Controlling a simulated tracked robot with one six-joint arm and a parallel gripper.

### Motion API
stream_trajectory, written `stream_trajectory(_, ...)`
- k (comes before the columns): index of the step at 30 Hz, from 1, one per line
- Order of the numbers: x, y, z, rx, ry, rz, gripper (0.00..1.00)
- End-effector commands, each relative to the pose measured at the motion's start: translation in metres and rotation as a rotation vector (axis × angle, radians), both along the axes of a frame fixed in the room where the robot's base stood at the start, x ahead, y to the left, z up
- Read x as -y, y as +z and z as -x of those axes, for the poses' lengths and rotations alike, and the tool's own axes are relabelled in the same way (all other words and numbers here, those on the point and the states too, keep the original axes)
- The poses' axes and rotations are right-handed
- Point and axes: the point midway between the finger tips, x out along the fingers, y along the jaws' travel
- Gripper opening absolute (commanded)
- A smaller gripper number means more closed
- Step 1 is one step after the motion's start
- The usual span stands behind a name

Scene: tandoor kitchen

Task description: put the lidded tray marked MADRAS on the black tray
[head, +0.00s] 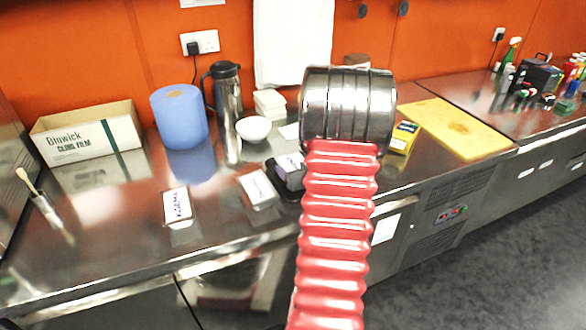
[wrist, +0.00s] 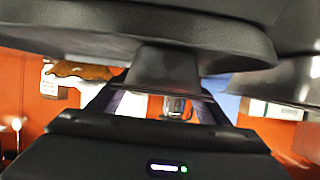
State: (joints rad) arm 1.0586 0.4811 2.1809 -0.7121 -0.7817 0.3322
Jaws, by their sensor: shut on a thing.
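A lidded tray with a white label reading KORMA (head: 178,205) lies on the steel counter at the left. A second lidded tray (head: 257,188) lies to its right, its label too blurred to read. The dark edge of the black tray (head: 284,191) shows just left of my arm, with a grey, white-labelled lidded tray (head: 290,168) at it; I cannot tell whether it rests there or is held. I cannot read MADRAS anywhere. My gripper is hidden behind my arm in the head view. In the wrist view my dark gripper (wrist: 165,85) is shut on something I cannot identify.
Behind stand a cling film box (head: 88,134), a blue roll (head: 179,116), a steel flask (head: 226,90) and a white bowl (head: 253,129). A yellow board (head: 455,128) lies right of my arm. A brush (head: 45,205) is at far left. The front left counter is clear.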

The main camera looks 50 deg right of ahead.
Motion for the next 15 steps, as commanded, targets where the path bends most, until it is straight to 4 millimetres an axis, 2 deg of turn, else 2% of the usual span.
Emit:
stream_trajectory(10,0.0002,-0.0009,-0.0007,0.003,0.001,0.001,0.38)
stream_trajectory(11,-0.0001,-0.002,-0.0005,0.001,0.001,0.0,0.72)
stream_trajectory(15,-0.0001,-0.0017,-0.0005,0.001,0.001,0.0,0.81)
